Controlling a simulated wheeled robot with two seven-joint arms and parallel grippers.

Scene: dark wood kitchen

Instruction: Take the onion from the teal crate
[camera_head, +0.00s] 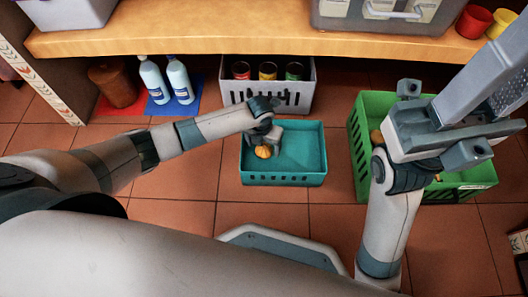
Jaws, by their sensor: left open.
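The teal crate (305,152) stands on the tiled floor at the middle of the head view. A small golden-orange onion (263,152) lies inside it, in the left part near the front wall. My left gripper (266,141) is open and reaches down into the crate, right at the onion. The gripper partly covers the onion's upper side, and I cannot tell whether the fingers touch it. My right gripper (437,122) is at the right, above the green crate.
The green crate (362,140) with some orange items stands right of the teal one. Behind are a white crate (304,99) with several cans, two white-blue bottles (152,80) and a brown container (113,84). A wooden shelf (190,32) overhangs them. Floor in front is partly free.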

